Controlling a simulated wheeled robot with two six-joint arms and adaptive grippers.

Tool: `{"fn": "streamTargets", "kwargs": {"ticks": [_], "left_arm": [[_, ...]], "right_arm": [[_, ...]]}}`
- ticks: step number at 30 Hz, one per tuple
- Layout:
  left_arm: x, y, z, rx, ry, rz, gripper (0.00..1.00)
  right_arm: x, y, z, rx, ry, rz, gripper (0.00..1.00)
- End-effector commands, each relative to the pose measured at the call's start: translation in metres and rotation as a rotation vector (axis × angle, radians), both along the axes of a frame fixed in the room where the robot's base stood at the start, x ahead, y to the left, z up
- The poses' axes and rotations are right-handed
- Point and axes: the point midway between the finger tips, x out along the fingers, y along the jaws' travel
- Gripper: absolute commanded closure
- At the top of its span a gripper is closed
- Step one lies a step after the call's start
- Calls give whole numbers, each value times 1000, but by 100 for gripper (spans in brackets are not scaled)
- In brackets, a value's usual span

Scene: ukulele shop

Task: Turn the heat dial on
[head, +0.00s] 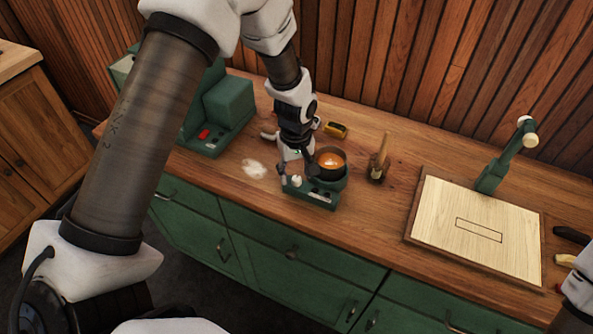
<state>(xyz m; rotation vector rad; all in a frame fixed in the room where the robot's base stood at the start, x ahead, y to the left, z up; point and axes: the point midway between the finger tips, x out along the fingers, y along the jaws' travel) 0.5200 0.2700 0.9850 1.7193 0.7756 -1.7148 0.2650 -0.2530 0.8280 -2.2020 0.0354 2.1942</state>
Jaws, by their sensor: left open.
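A small green heater (322,199) stands on the wooden counter near its front edge. A dark round pot (333,172) with an orange content sits on top of it. A pale round knob (296,181), which looks like the heat dial, is on the heater's front left. My left gripper (295,174) points down at the heater's left side, open, with its fingers close around or just above the knob. I cannot tell whether they touch it. Only a piece of my right arm shows at the right edge; its gripper is out of the picture.
A larger green machine (226,104) with a red switch stands at the left. A pale patch (254,169) lies left of the heater. A wooden-handled brush or tool (379,160) stands right of the pot. A framed light board (482,228) and a green lamp-like arm (492,178) are at the right.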

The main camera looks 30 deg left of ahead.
Motion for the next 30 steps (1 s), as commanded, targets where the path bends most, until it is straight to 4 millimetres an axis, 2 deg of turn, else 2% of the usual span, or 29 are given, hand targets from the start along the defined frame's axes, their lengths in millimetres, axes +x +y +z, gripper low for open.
{"fn": "streamTargets", "kwargs": {"ticks": [4,11,15,16,30], "left_arm": [[0,0,-14,0,0,0,47],[0,0,-17,0,-1,-1,47],[0,0,-17,0,-1,-1,97],[0,0,-17,0,-1,-1,100],[-1,0,-18,0,1,-52,100]], "right_arm": [[0,0,5,0,-1,0,60],[0,0,4,0,-1,0,60],[0,0,4,0,-1,0,60],[0,0,4,0,0,0,60],[0,0,5,0,-1,0,60]]}}
